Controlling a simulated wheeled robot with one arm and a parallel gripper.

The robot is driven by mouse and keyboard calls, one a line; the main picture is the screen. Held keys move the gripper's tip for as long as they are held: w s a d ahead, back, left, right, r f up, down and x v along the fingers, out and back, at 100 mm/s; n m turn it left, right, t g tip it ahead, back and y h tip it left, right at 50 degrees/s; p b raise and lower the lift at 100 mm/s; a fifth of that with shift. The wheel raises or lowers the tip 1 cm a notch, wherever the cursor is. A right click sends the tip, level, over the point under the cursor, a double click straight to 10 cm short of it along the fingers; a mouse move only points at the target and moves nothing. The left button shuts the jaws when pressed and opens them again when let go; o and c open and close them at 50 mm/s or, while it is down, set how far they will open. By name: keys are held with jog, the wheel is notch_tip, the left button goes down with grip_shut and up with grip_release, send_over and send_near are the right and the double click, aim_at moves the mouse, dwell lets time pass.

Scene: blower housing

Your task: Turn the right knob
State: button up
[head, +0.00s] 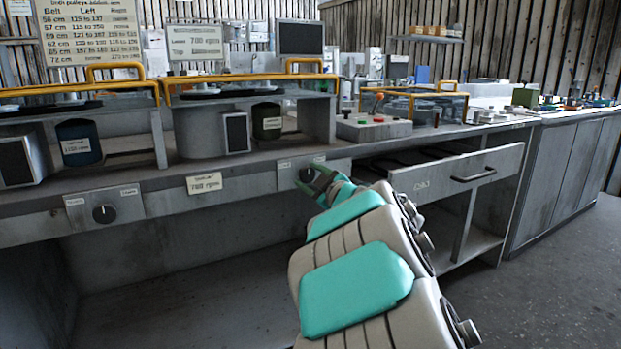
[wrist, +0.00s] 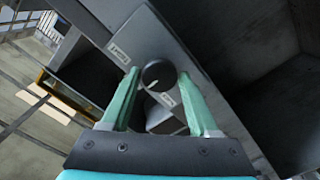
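The right knob (head: 306,174) is a dark round knob on a grey panel under the bench edge, partly covered by my gripper in the head view. In the wrist view the right knob (wrist: 158,75) shows whole, with a small pale mark on its face. My gripper (wrist: 159,72) is open, with one green finger on each side of the knob. Narrow gaps seem to show between fingertips and knob; I cannot tell how deep the fingers reach. The left knob (head: 103,214) is dark and sits on its own panel at the left, with a pale mark pointing up.
An open drawer (head: 455,173) juts out to the right of my gripper. A box with coloured buttons (head: 374,128) stands on the bench above. The space below the bench edge is open.

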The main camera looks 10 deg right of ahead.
jog(key=o, duration=0.3)
jog(key=shift+s, duration=0.1)
jog(key=v, duration=0.7)
jog(key=shift+s+d, duration=0.15)
jog(key=shift+s, duration=0.15)
